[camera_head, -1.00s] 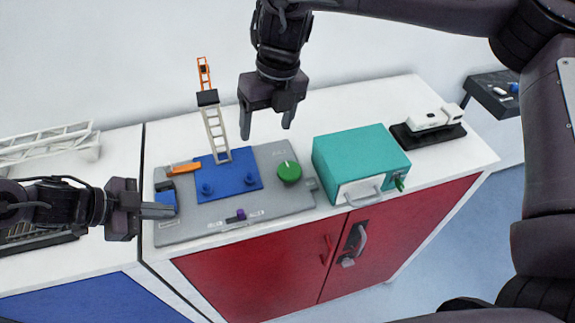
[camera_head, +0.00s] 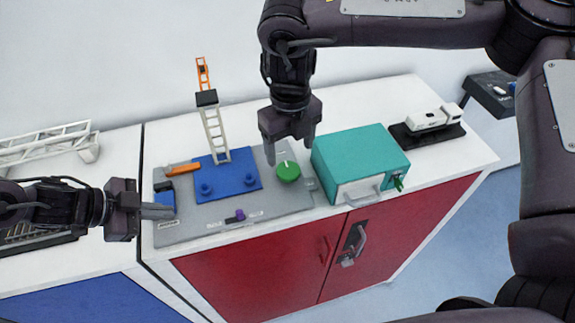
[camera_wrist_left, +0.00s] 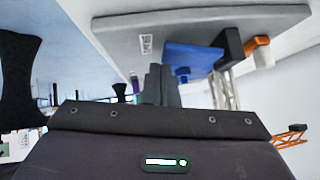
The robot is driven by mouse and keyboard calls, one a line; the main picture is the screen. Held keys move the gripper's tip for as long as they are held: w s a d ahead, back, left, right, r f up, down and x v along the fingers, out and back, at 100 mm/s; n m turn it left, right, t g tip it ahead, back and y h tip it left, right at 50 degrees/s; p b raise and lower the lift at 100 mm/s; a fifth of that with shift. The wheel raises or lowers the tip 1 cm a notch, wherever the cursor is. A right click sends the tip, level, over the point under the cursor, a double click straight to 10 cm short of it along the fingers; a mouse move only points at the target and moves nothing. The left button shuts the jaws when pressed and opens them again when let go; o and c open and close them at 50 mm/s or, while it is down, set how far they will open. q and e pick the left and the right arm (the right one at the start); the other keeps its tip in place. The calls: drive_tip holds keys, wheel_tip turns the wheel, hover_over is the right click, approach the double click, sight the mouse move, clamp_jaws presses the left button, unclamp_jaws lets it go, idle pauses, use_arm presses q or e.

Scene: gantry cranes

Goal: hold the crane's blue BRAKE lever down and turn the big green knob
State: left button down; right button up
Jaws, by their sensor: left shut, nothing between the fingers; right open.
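The grey control panel (camera_head: 200,228) carries the blue BRAKE lever (camera_head: 166,200) at its left end, beside a black block. My left gripper (camera_head: 170,212) is shut and empty, its fingertips at the near end of the lever. The closed fingers (camera_wrist_left: 160,85) also show in the left wrist view, near the blue lever (camera_wrist_left: 192,56); I cannot tell whether they touch it or how far down it is. The big green knob (camera_head: 288,172) has a pale pointer mark on top. My right gripper (camera_head: 290,147) is open just above and behind the knob, fingers down, apart from it.
A white lattice crane tower (camera_head: 216,135) with an orange top stands on a blue plate (camera_head: 228,184). A teal box (camera_head: 358,158) is close right of the knob. A purple slider (camera_head: 239,215) sits at the panel's front. A white model (camera_head: 428,118) stands further right.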

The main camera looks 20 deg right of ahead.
sight(290, 171)
wheel_tip(290, 171, down, 7)
drive_tip(key=shift+r, duration=0.1)
idle(0.3)
drive_tip(key=c, duration=1)
